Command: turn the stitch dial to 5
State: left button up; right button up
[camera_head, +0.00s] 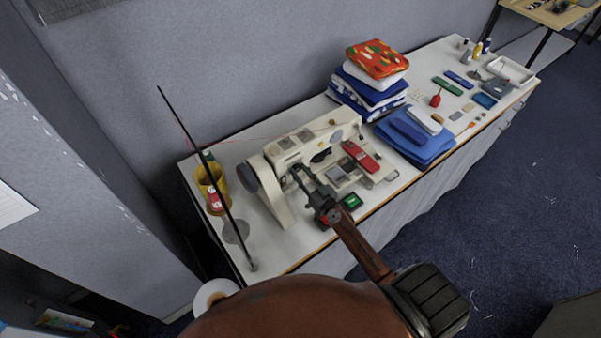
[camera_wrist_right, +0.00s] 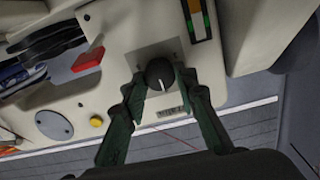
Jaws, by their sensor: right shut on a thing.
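The cream sewing machine (camera_head: 272,158) stands on the left half of the long table. My right gripper (camera_head: 308,182) reaches to the front of the machine in the head view and hides the dial there. In the right wrist view the stitch dial (camera_wrist_right: 160,75) is a black round knob with a white pointer line, on a grey square plate. My right gripper's fingers (camera_wrist_right: 161,90) are shut on the dial, one on each side. The numbers around the dial are too small to read. My left gripper is not in view.
A red item (camera_head: 361,156) lies by the machine. Folded blue cloth (camera_head: 415,140) and a stack of fabrics (camera_head: 372,85) lie to its right.

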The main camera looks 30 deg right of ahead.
jog(key=shift+c, duration=1.4)
jog(key=shift+m, duration=0.3)
jog(key=m, duration=0.4)
jog(key=shift+m, duration=0.3)
jog(key=m, duration=0.6)
jog(key=shift+d, duration=0.1)
jog(key=m, duration=0.6)
jog(key=shift+f, duration=0.1)
jog(key=m, duration=0.6)
jog(key=shift+y, duration=0.3)
jog(key=shift+f+m, duration=0.1)
jog(key=shift+m, duration=0.2)
